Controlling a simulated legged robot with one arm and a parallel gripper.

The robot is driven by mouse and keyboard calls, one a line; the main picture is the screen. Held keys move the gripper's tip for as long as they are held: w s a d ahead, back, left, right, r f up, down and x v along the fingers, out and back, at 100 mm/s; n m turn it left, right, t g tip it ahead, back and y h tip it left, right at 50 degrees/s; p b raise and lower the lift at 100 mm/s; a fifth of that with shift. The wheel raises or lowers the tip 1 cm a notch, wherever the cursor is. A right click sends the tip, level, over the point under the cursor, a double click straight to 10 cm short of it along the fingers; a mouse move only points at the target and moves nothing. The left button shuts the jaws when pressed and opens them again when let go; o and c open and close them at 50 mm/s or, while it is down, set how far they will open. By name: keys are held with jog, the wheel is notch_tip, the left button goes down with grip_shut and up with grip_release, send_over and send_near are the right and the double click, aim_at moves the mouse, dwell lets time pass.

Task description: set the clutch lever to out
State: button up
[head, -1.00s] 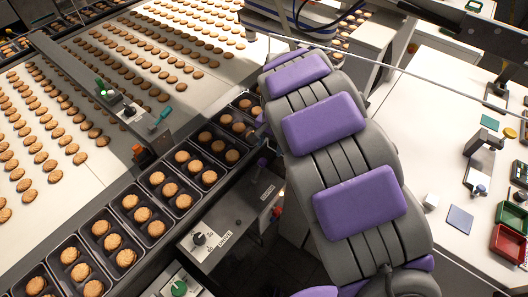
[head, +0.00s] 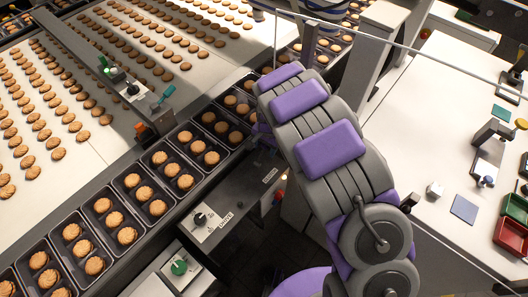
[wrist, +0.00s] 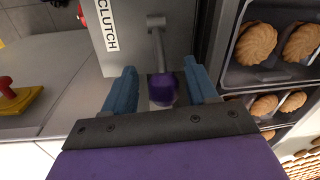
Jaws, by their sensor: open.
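The clutch lever (wrist: 157,48) is a grey bar with a dark purple knob (wrist: 163,89) at its near end, in the wrist view. It runs from a pivot at the top of a grey panel beside the white CLUTCH label (wrist: 107,22). My gripper (wrist: 161,76) is open, with one blue finger on each side of the knob. I cannot tell whether either finger touches it. In the head view the CLUTCH label (head: 270,175) shows on the dark machine front, but my arm hides the lever and fingertips.
Black trays of biscuits (head: 114,219) run beside the panel, close to my right finger in the wrist view (wrist: 276,73). A red knob on a yellow base (wrist: 14,98) stands left in the wrist view.

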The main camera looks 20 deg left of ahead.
aim_at(264, 148)
jog(key=shift+a+f, duration=0.25)
jog(key=shift+f, duration=0.65)
jog(key=shift+a+f, duration=0.25)
jog(key=shift+f, duration=0.65)
jog(key=shift+d, duration=0.1)
jog(key=shift+d, duration=0.1)
jog(key=shift+c, duration=0.3)
jog(key=shift+c, duration=0.9)
grip_shut()
